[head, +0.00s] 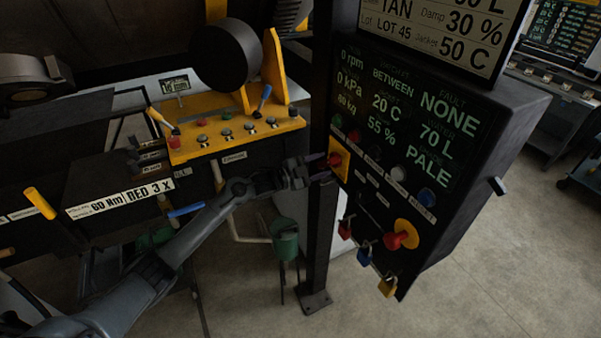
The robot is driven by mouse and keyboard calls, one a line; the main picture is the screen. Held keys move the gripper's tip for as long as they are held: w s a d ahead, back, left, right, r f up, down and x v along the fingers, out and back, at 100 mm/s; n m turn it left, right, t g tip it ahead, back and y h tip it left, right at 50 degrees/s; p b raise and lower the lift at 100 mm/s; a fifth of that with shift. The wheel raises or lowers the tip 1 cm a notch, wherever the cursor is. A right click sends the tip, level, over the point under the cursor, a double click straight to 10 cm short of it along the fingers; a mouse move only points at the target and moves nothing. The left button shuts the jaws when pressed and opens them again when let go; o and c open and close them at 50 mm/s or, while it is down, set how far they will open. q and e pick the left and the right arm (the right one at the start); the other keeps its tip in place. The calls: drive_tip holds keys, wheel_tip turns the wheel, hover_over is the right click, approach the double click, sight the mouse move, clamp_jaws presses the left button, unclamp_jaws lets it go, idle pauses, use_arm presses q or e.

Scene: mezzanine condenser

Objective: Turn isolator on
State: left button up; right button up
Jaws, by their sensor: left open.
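A black control box (430,115) fills the right of the head view. The knob's exact turn position is too small to read. My right gripper does not show.
Lower on the box are a red mushroom button on a yellow disc (405,236) and hanging red, blue and yellow padlocks (387,286). A black post (319,235) stands behind the gripper. A yellow panel (230,137) with levers and buttons is at left.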

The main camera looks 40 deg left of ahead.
use_arm(q)
drive_tip(key=b+v, duration=0.1)
drive_tip(key=v, duration=0.7)
idle(0.4)
